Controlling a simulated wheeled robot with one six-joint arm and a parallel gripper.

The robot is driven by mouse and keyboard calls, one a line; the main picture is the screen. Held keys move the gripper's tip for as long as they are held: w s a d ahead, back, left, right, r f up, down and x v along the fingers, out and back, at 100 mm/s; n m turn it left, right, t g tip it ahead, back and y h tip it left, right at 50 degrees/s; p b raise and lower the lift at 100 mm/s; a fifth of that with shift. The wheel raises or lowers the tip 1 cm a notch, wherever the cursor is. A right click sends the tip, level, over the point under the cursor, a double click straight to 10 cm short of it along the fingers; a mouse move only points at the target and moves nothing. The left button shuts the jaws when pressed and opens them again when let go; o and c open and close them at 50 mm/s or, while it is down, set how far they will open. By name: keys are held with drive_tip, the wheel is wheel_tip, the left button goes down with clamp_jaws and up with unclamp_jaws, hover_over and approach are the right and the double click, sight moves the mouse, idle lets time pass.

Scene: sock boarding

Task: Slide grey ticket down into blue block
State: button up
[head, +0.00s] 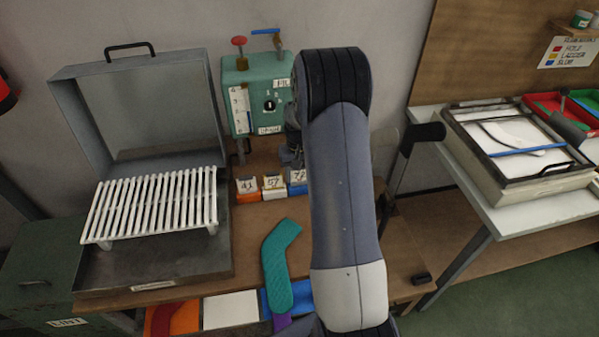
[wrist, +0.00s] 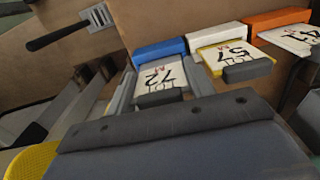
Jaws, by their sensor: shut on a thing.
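The grey ticket (wrist: 160,78) is a flat card marked 72, seen in the wrist view between the two fingers of my gripper (wrist: 162,86). My gripper is shut on it. The blue block (wrist: 158,50) lies right at the ticket's far edge in that view. In the head view the ticket (head: 299,176) shows upright at the blue block (head: 297,190), partly covered by my arm. I cannot tell how deep the ticket sits in the block. My gripper (head: 290,155) is mostly hidden in the head view.
A white block (wrist: 215,38) with yellow-edged ticket 57 (wrist: 222,55) stands close beside, then an orange block (wrist: 277,20) with ticket 41 (wrist: 290,38). A green machine (head: 258,90) stands behind. A teal sock-shaped piece (head: 276,265) lies in front.

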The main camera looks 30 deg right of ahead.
drive_tip(key=shift+f+b, duration=0.4)
drive_tip(key=shift+f, duration=0.2)
drive_tip(key=o, duration=0.8)
drive_tip(key=shift+r, duration=0.1)
wheel_tip(320, 180, up, 11)
drive_tip(key=shift+f+b, duration=0.1)
drive_tip(key=shift+b, duration=0.25)
